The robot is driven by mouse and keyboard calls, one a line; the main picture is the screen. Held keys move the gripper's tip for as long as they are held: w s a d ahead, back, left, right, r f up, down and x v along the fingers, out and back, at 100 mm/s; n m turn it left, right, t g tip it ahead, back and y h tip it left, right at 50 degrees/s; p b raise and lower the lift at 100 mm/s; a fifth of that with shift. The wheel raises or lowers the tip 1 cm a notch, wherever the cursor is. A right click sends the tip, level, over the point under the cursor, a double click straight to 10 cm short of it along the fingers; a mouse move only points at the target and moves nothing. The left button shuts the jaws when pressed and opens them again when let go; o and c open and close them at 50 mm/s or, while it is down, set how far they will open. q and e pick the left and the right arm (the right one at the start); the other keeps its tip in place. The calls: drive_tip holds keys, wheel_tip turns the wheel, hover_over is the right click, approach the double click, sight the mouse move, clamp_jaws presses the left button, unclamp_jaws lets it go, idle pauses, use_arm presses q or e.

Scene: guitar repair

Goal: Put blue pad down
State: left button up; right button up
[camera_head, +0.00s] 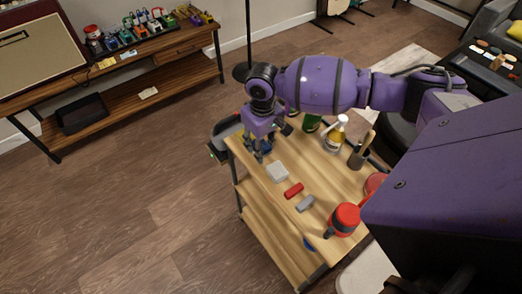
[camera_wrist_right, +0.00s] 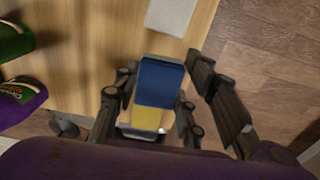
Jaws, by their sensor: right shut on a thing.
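The blue pad (camera_wrist_right: 160,82), with a yellow lower part, is between the fingers of my right gripper (camera_wrist_right: 150,112) in the right wrist view. My right gripper is shut on it. In the head view my right gripper (camera_head: 262,150) points down at the far left corner of the wooden cart top (camera_head: 325,172); the pad is mostly hidden there by the fingers. I cannot tell whether the pad touches the cart top. My left gripper is not in view.
On the cart top are a light grey block (camera_head: 277,173), a red block (camera_head: 293,191), a grey block (camera_head: 305,203), a red container (camera_head: 343,219), a spray bottle (camera_head: 335,134) and a green bottle (camera_head: 312,123). A workbench (camera_head: 150,60) stands at upper left.

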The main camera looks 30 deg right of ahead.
drive_tip(key=shift+w+f, duration=0.2)
drive_tip(key=shift+f, duration=0.05)
drive_tip(key=shift+w+d+f, duration=0.1)
drive_tip(key=shift+w+f, duration=0.05)
drive_tip(key=shift+f, duration=1.4)
drive_tip(key=shift+f, duration=0.1)
drive_tip(key=o, duration=1)
drive_tip(key=shift+f, duration=0.1)
wheel_tip(320, 180, up, 11)
drive_tip(key=shift+r+p, duration=0.1)
drive_tip(key=shift+p, duration=0.25)
drive_tip(key=shift+r, duration=0.6)
